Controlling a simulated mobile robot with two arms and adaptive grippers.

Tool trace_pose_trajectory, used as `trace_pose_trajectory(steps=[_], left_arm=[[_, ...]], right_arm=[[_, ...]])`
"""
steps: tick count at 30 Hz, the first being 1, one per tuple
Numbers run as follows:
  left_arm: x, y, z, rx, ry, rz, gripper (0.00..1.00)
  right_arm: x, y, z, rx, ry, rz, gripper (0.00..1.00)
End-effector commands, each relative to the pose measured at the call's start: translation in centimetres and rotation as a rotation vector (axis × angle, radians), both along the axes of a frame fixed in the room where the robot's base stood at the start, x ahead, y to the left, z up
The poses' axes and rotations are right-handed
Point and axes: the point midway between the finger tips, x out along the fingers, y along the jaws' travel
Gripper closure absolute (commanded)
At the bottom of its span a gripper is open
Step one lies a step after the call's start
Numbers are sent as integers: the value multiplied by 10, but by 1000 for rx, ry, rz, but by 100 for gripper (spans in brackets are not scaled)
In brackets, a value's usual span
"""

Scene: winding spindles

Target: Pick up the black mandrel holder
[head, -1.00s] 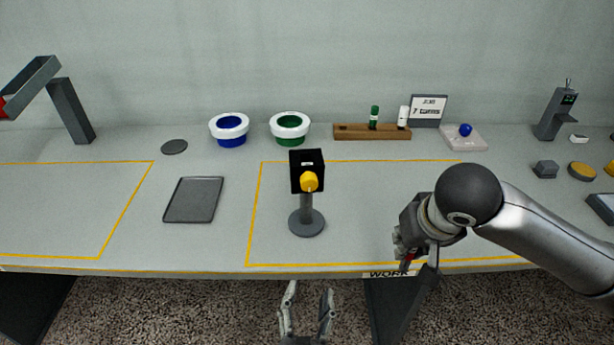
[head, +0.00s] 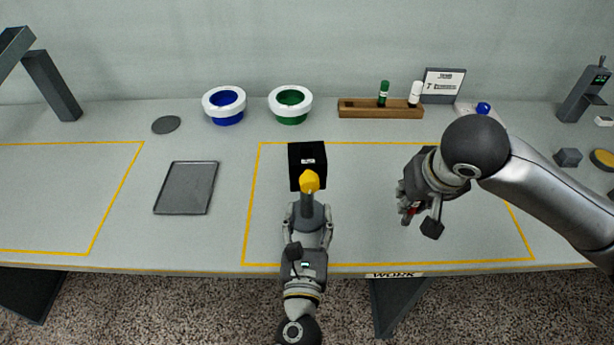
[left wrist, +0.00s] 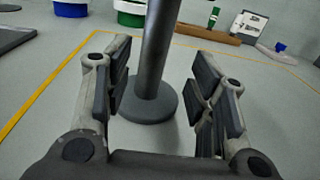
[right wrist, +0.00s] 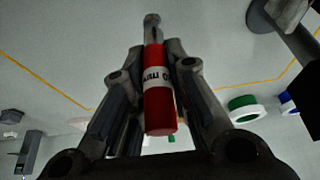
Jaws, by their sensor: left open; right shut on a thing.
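The black mandrel holder is a black box (head: 307,160) with a yellow knob (head: 309,181) on a grey post (left wrist: 157,50) with a round base (left wrist: 149,103). My left gripper (head: 308,218) is open, with its fingers on either side of the post. In the left wrist view gaps show between the post and both fingers (left wrist: 162,85). My right gripper (head: 408,205) is shut on a red cylinder (right wrist: 160,105) with a white label band, held above the right part of the table.
Behind stand a blue ring pot (head: 225,107), a green ring pot (head: 290,106) and a wooden rack (head: 380,111) with a green and a white bottle. A dark tray (head: 186,188) lies at left. The table between holder and right gripper is clear.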

Motion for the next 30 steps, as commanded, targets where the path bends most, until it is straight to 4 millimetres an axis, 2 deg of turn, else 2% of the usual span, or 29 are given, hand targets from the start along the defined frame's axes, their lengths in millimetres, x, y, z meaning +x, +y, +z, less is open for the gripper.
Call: trace_pose_trajectory(steps=[8, 12, 22, 30], left_arm=[[32, 5, 8, 4, -3, 1, 49], [48, 4, 5, 2, -1, 0, 49], [54, 3, 4, 1, 0, 1, 49], [53, 3, 4, 1, 0, 0, 83]], right_arm=[[0, 0, 16, 0, -1, 0, 100], [0, 0, 17, 0, 0, 0, 100], [0, 0, 18, 0, 0, 0, 100], [0, 0, 18, 0, 0, 0, 100]])
